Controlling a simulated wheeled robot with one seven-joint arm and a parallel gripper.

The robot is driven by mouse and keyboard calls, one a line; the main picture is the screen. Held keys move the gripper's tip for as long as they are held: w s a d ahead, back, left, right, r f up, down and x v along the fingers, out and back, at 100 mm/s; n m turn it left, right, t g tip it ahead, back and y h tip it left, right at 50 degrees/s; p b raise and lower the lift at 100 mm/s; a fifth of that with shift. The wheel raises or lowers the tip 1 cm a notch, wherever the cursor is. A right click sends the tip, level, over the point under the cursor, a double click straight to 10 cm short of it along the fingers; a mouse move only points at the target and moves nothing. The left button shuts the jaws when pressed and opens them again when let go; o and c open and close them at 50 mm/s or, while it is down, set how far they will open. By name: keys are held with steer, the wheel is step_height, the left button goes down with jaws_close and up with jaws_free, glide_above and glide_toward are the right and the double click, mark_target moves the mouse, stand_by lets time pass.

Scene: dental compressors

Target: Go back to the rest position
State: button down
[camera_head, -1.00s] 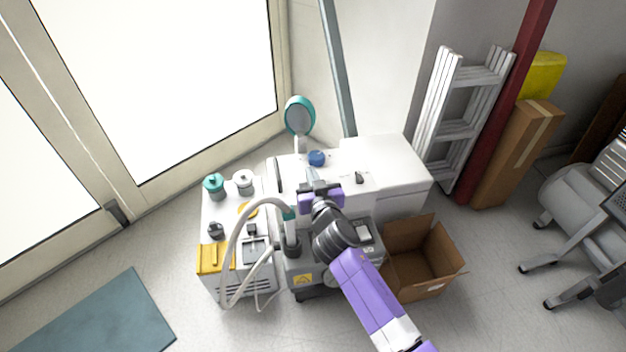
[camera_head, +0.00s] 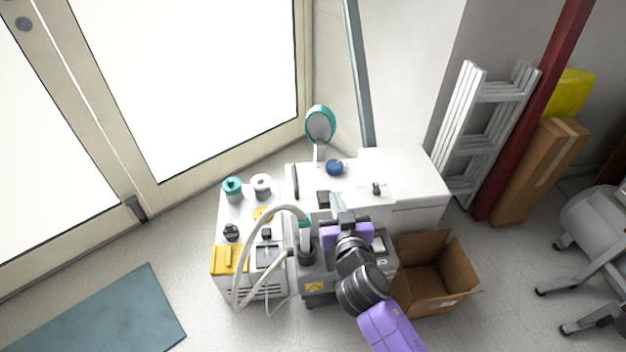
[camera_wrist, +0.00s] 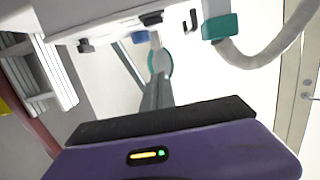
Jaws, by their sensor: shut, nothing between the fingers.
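My gripper (camera_head: 338,204) is over the dental compressor (camera_head: 317,286) in the head view, with its purple body and my dark wrist behind it. In the wrist view, the grey fingers (camera_wrist: 158,92) lie together beyond the purple body, with nothing held between them. The fingers point toward the white cabinet (camera_head: 405,172). The grey hose (camera_head: 262,214) with its teal collar arches just left of my gripper; the teal collar also shows in the wrist view (camera_wrist: 220,27). My arm partly hides the compressor.
Left of the hose stands a white unit with a yellow part (camera_head: 229,260) and a teal-capped jar (camera_head: 232,188). A round teal mirror (camera_head: 320,125) rises behind the cabinet. An open cardboard box (camera_head: 436,275) sits on the floor at right. A ladder (camera_head: 484,130) leans behind.

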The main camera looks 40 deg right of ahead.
steer(key=s+a+r+n+t+y, duration=0.45)
steer(key=s+a, duration=0.45)
steer(key=a, duration=0.3)
steer(key=s+a+r+n+g+y, duration=0.15)
steer(key=s+a, duration=0.25)
steer(key=s, duration=0.7)
steer(key=s+a+r+n+g+y, duration=0.1)
steer(key=s+a+g+y, duration=0.2)
steer(key=s, duration=0.9)
step_height(320, 180, up, 19)
steer(key=t+p, duration=0.1)
steer(key=p, duration=1.8)
steer(key=shift+w+a, duration=0.2)
steer(key=shift+a, duration=0.1)
